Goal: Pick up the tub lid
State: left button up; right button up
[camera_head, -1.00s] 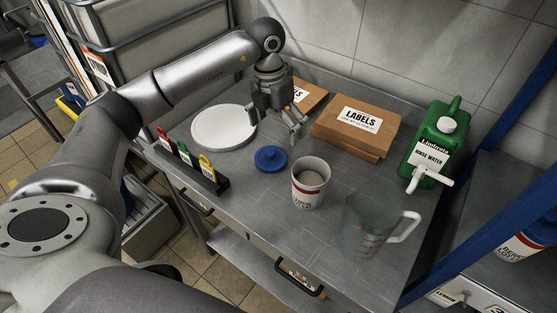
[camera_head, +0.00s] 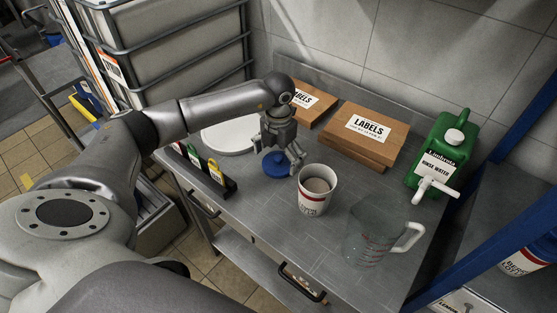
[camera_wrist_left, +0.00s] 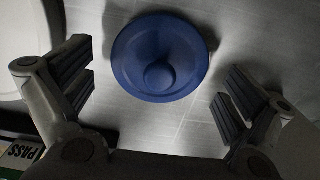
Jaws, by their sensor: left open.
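The tub lid (camera_head: 276,164) is a round blue lid with a raised knob, lying on the grey metal bench top. In the left wrist view the tub lid (camera_wrist_left: 160,57) sits at the upper middle, its knob facing me. My left gripper (camera_head: 284,160) is just above the lid in the head view. In the left wrist view its open fingers (camera_wrist_left: 155,90) stand wide apart on either side of the lid, with nothing between them gripped. A white paper tub (camera_head: 316,190) with a red band and grey-brown contents stands open to the right of the lid. My right gripper is not in view.
A white round plate (camera_head: 230,136) lies behind left of the lid. A rack with coloured tags (camera_head: 205,168) stands at the left edge. Label boxes (camera_head: 362,134), a green rinse-water can (camera_head: 440,155) and a clear jug (camera_head: 372,236) stand to the right.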

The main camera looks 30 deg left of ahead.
pick_arm(q)
jog(key=shift+f, duration=0.3)
jog(key=c, duration=1.1)
jog(key=shift+s, duration=0.15)
jog(key=shift+c, duration=1.7)
